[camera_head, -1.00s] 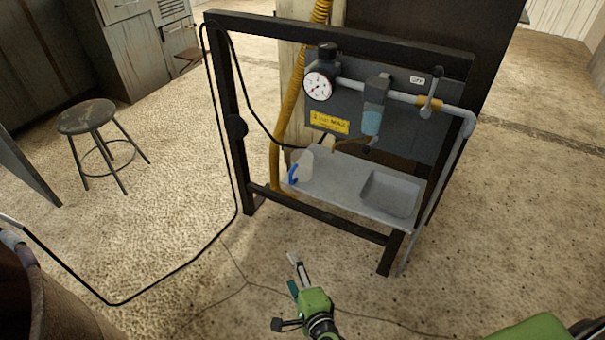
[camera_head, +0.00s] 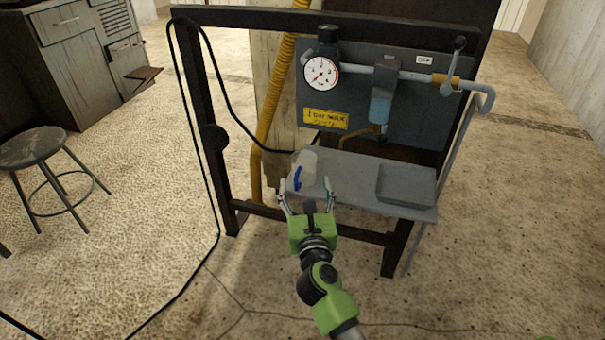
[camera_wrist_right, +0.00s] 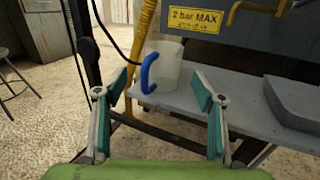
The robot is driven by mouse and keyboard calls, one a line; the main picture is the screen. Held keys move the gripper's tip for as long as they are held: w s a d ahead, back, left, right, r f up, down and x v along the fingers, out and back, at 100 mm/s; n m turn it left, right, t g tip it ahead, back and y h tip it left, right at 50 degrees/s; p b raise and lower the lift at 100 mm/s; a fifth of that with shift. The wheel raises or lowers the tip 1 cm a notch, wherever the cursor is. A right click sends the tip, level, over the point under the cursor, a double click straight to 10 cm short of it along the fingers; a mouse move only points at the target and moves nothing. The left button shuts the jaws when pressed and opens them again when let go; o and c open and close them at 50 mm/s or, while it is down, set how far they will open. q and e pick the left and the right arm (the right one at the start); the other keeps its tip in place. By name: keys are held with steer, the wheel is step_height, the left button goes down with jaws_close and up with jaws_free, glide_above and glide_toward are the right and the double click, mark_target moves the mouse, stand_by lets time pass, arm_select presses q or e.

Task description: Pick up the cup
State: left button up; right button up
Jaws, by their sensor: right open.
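The cup (camera_head: 307,163) is whitish with a blue handle and stands upright at the left end of the grey shelf (camera_head: 350,180). In the right wrist view the cup (camera_wrist_right: 168,66) is ahead of the fingers, its blue handle toward the left and toward me. My right gripper (camera_head: 307,192) is open and empty, just in front of the cup at the shelf's front edge. In the wrist view its fingers (camera_wrist_right: 160,95) are spread apart, with the cup beyond their tips. My left gripper is not in view.
A grey tray (camera_head: 405,186) sits on the shelf's right side. A dark frame (camera_head: 200,110) surrounds the shelf, with a gauge (camera_head: 321,72) and pipe above. A yellow hose (camera_head: 272,110) hangs left of the cup. A stool (camera_head: 35,150) stands at far left.

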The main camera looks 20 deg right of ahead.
mark_target(305, 174)
steer(key=x, duration=0.3)
steer(key=b+x, duration=0.1)
steer(key=x, duration=0.2)
steer(key=shift+w+d+f, duration=0.2)
steer(key=shift+w+d, duration=0.05)
steer(key=shift+d, duration=0.05)
steer(key=shift+w, duration=0.3)
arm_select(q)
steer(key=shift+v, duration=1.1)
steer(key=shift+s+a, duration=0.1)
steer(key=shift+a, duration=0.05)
arm_select(e)
steer(key=shift+c, duration=0.5)
steer(key=c, duration=1.1)
